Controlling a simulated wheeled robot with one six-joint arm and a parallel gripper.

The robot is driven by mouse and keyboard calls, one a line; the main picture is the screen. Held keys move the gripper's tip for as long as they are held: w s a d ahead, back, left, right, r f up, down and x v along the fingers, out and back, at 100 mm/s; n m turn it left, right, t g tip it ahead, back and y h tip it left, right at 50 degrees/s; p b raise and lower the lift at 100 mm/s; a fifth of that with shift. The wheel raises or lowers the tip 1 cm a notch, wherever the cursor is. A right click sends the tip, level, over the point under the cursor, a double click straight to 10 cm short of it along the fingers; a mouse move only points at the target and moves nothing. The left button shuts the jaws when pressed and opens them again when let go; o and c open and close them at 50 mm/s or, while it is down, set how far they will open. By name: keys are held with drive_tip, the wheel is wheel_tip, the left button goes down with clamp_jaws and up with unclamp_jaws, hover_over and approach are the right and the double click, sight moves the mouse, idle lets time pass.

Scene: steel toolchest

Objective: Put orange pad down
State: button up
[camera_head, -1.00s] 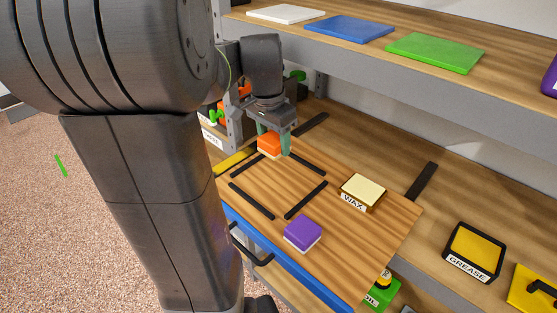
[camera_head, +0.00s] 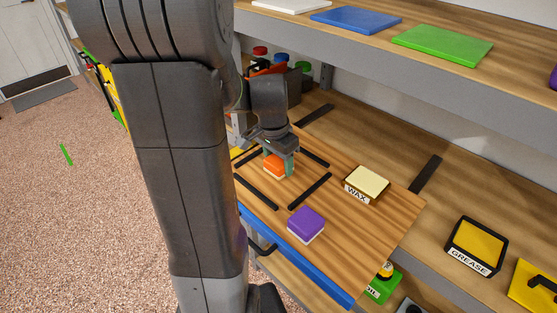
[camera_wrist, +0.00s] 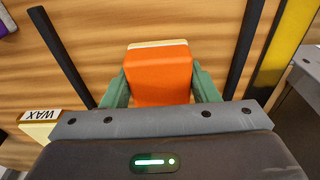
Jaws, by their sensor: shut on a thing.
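The orange pad (camera_head: 274,167), a block with a pale underside, is between the green fingers of my gripper (camera_head: 281,162). In the wrist view the orange pad (camera_wrist: 158,74) sits squarely between both fingertips (camera_wrist: 160,88), with a finger against each side. My gripper is shut on it, pointing down over the area framed by black strips on the wooden worktop (camera_head: 375,230). The pad is low over the wood; I cannot tell if it touches.
A purple pad (camera_head: 306,224) and a WAX block (camera_head: 366,183) stand on the worktop. A black strip (camera_head: 310,190) lies right of the pad. A GREASE tray (camera_head: 475,246) is further right. The shelf above holds a blue board (camera_head: 356,19) and a green board (camera_head: 441,45).

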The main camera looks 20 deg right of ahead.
sight(279, 159)
drive_tip(key=shift+f, duration=0.15)
drive_tip(key=o, duration=0.9)
drive_tip(key=r, duration=0.4)
drive_tip(key=a+r, duration=0.1)
drive_tip(key=r, duration=0.7)
drive_tip(key=shift+s+a+r, duration=0.15)
drive_tip(key=shift+s+a, duration=0.05)
drive_tip(key=shift+s, duration=0.05)
drive_tip(key=f, duration=0.4)
drive_tip(key=d+f, duration=0.1)
drive_tip(key=f, duration=0.7)
drive_tip(key=shift+w+d+f, duration=0.2)
drive_tip(key=shift+w+f, duration=0.05)
drive_tip(key=shift+f, duration=0.15)
drive_tip(key=shift+r, duration=2.1)
